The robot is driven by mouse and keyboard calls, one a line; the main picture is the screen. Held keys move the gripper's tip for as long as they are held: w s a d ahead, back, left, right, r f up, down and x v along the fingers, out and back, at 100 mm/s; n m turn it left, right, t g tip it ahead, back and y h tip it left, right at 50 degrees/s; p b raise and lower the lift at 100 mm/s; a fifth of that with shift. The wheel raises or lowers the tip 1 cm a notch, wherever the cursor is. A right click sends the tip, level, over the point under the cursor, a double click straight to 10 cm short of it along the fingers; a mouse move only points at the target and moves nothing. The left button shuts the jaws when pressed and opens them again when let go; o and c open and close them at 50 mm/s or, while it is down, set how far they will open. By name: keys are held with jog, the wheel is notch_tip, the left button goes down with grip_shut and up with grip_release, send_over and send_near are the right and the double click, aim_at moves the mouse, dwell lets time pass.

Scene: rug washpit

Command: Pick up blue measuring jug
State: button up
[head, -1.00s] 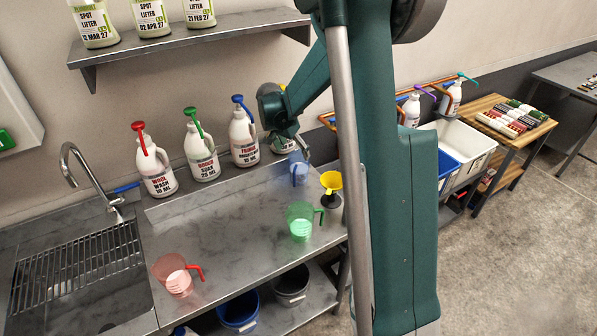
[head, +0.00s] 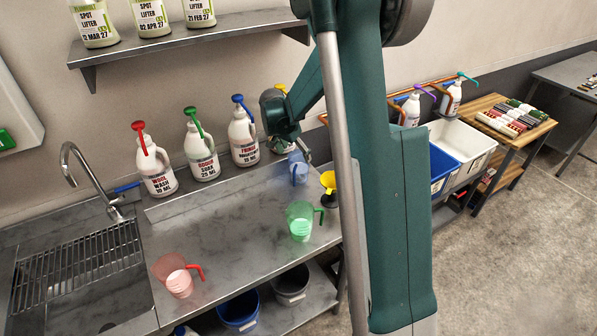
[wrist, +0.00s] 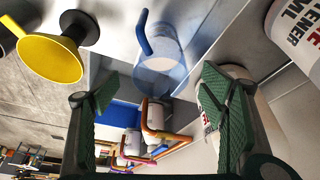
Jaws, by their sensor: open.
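The blue measuring jug (head: 298,170) is clear blue plastic. It stands on the steel bench near the back, right of the white jugs. In the wrist view the blue jug (wrist: 160,68) shows at top centre, with its darker blue handle pointing up and left. My gripper (wrist: 158,105) is open, its two green ridged fingers wide apart, with nothing between the pads. The jug is beyond the fingertips and apart from them.
A yellow funnel (head: 328,180) on a dark holder stands close right of the jug; it is also left in the wrist view (wrist: 50,58). A green jug (head: 299,222) and a red jug (head: 178,276) stand nearer the front. White pump jugs (head: 243,138) line the back.

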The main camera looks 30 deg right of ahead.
aim_at(298, 158)
jog(key=shift+f, duration=0.1)
jog(key=shift+x, duration=2.45)
jog(key=shift+w, duration=0.1)
jog(key=c, duration=1.6)
